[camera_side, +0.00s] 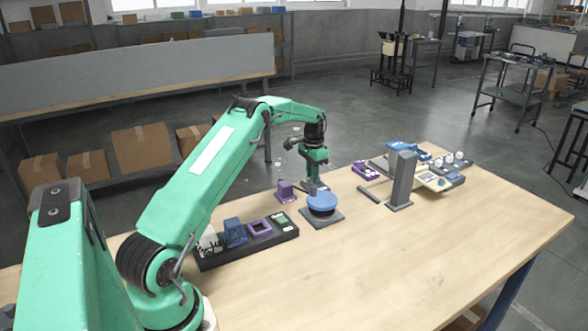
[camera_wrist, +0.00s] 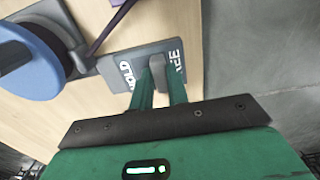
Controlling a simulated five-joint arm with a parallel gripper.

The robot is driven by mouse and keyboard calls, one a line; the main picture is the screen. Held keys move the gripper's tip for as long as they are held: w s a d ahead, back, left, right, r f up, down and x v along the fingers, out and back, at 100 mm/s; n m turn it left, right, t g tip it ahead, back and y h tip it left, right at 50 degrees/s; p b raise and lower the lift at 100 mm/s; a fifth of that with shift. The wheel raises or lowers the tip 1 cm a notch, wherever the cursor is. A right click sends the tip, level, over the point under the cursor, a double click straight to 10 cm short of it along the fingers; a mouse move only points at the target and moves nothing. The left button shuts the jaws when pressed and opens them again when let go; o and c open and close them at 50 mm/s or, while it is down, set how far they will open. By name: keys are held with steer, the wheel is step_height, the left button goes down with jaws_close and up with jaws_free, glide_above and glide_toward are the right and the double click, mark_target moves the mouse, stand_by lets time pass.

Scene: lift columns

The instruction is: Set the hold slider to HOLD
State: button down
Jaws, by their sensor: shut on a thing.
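The slider's grey knob (camera_wrist: 157,66) stands between the two words in the wrist view. My gripper (camera_wrist: 159,80) is shut on this knob, one green finger on each side. In the side view my gripper (camera_side: 313,180) points down behind the blue disc (camera_side: 322,201), and the slider is mostly hidden there. The blue disc also shows in the wrist view (camera_wrist: 28,75), left of the plate.
A purple block (camera_side: 286,191) stands left of my gripper. A dark tray (camera_side: 215,262) with several coloured pieces lies nearer my base. A tall grey column (camera_side: 401,182) stands to the right, with several small parts behind it. The front right of the table (camera_side: 440,265) is clear.

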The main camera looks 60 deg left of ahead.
steer(key=shift+d+r, duration=0.1)
steer(key=shift+d, duration=1.45)
steer(key=c, duration=1.4)
jaws_free()
steer(key=shift+o, duration=0.2)
steer(key=shift+r, duration=0.2)
step_height(320, 180, up, 7)
steer(key=shift+r, duration=0.2)
